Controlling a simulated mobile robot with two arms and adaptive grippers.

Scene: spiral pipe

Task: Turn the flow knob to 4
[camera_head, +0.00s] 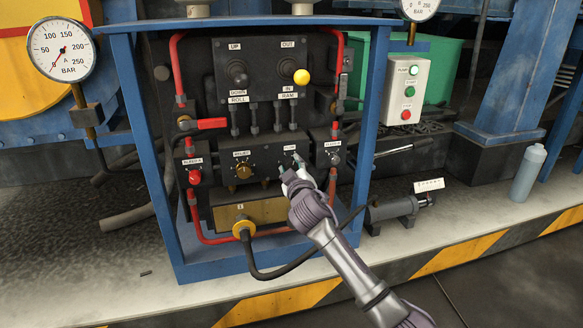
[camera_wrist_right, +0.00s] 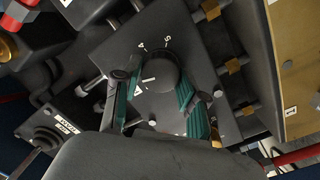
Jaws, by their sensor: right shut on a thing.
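The flow knob (camera_wrist_right: 158,72) is a dark round knob with a white pointer line, on a plate with small white marks. In the wrist view, a mark like a 5 shows beside it, and the pointer is aimed toward the left of that view. My right gripper (camera_head: 290,170) reaches the control panel (camera_head: 268,160) from the lower right. In the wrist view its teal-padded fingers (camera_wrist_right: 160,92) are shut around the knob, one on each side. In the head view the gripper mostly hides this knob. My left gripper is not in view.
A brass relief knob (camera_head: 243,171) is just left of my gripper, and a dark knob (camera_head: 335,159) is to its right.

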